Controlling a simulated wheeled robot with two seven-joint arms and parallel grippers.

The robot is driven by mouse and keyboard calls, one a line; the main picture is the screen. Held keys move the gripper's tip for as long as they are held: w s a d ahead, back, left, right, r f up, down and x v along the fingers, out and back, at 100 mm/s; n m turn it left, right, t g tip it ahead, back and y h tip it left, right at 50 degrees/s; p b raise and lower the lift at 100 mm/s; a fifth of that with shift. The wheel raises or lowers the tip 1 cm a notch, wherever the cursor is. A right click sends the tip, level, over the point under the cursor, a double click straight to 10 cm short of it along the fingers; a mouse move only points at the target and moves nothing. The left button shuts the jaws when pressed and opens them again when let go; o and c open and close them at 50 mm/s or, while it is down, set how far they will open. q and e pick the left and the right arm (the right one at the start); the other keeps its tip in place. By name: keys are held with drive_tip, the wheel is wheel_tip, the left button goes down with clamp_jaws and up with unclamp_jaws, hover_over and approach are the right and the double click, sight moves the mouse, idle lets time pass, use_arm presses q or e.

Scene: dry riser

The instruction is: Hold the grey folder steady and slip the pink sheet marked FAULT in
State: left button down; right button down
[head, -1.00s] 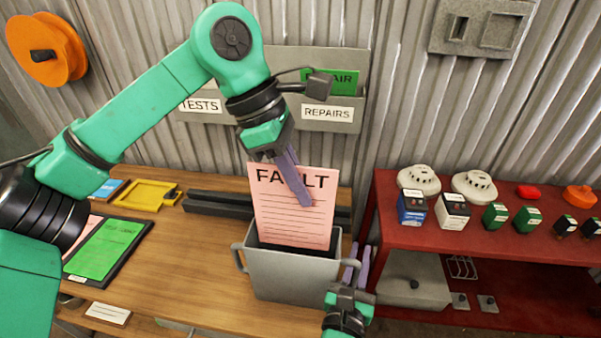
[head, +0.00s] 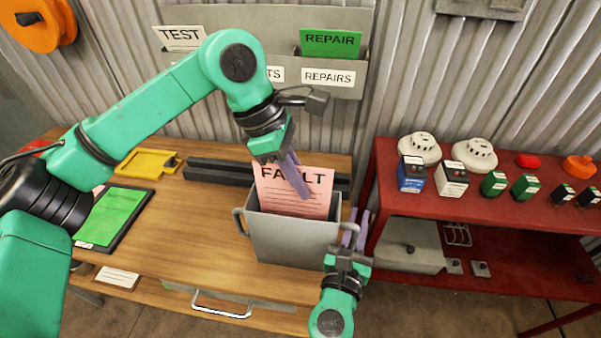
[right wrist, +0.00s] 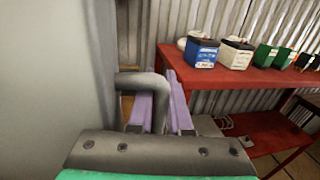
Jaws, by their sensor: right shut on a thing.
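The grey folder (head: 290,240) is an open-topped grey holder with side handles, upright on the wooden bench. Its wall fills the left of the right wrist view (right wrist: 55,80). The pink sheet marked FAULT (head: 270,185) stands upright with its lower part hidden inside the folder and its upper part above the rim. My left gripper (head: 300,183) is shut on the sheet, with a purple finger across its front, just above the rim. My right gripper (head: 355,230) is shut on the folder's right handle (right wrist: 140,82), its purple fingers (right wrist: 160,105) beside the wall.
A wall rack (head: 270,20) with TEST and REPAIR cards is behind. A green sheet on a dark board (head: 110,220) and a yellow tray (head: 150,163) lie left on the bench. A red shelf (head: 395,165) with detectors and small boxes stands right. The bench front is mostly clear.

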use_arm(q)
drive_tip(key=c, duration=1)
unclamp_jaws()
drive_tip(key=shift+r, duration=0.1)
drive_tip(key=v, duration=1.2)
use_arm(e)
drive_tip(key=c, duration=0.8)
unclamp_jaws()
use_arm(q)
drive_tip(key=shift+d, duration=0.1)
use_arm(e)
drive_tip(key=shift+o, duration=0.2)
